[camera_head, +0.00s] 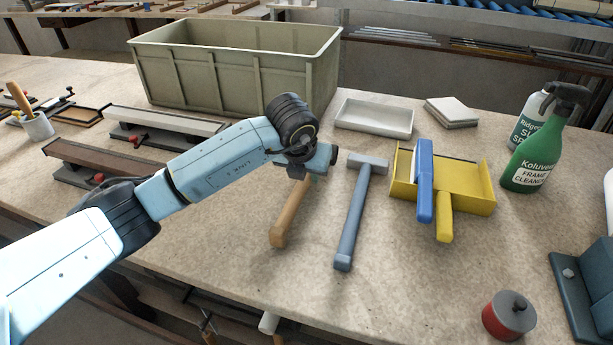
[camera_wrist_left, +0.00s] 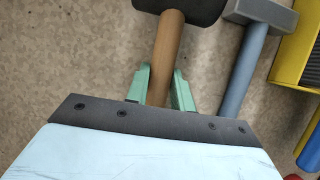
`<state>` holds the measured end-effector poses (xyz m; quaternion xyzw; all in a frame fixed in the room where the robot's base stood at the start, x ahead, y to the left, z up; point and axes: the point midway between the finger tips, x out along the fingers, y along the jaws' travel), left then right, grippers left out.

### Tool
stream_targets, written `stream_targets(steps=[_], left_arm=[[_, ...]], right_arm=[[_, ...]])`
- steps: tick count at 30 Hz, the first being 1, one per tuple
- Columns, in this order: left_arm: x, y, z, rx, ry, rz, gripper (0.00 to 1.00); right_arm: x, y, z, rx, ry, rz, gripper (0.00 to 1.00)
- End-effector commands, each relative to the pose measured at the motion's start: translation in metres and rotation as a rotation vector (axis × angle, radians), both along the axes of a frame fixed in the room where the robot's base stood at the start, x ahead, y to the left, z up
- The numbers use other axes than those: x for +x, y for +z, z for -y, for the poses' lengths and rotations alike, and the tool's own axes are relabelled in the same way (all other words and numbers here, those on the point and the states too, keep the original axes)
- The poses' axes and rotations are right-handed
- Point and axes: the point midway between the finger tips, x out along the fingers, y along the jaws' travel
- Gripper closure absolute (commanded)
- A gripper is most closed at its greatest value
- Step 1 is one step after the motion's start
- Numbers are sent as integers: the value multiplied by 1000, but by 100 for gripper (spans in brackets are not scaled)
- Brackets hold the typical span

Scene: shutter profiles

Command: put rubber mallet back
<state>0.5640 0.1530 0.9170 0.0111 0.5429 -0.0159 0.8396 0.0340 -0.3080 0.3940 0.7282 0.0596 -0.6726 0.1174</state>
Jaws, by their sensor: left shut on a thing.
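The rubber mallet has a wooden handle (camera_head: 291,212) and a dark head (camera_wrist_left: 180,8). In the head view its head is mostly hidden behind my left wrist. My left gripper (camera_head: 300,172) comes down over the handle from above. In the left wrist view its green fingers (camera_wrist_left: 162,82) close on either side of the handle, just below the head. I cannot tell whether the mallet rests on the bench or is slightly raised. A grey-blue hammer (camera_head: 356,209) lies close to its right, apart from it; it also shows in the left wrist view (camera_wrist_left: 246,62). My right gripper is not in view.
A yellow dustpan (camera_head: 466,192) with a blue-handled brush (camera_head: 425,180) lies right of the hammer. A large olive crate (camera_head: 205,75), a white tray (camera_head: 374,118) and a green spray bottle (camera_head: 533,155) stand behind. A red-and-grey tin (camera_head: 509,315) is near the front edge. The front middle is clear.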

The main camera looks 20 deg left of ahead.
Motion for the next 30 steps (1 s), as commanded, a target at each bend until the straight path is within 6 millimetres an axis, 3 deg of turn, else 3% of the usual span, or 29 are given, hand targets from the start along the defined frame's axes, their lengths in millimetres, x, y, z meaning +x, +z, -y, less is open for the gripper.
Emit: stream_targets(steps=[7,8,12,23,30], left_arm=[[1,-7,0,-1,0,4,100],[0,-8,0,0,0,0,74],[0,-8,0,0,0,0,56],[-1,-3,0,0,0,2,55],[-17,36,-1,-2,-2,6,55]], right_arm=[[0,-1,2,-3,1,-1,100],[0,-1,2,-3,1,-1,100],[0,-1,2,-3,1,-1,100],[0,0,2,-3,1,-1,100],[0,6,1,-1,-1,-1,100]])
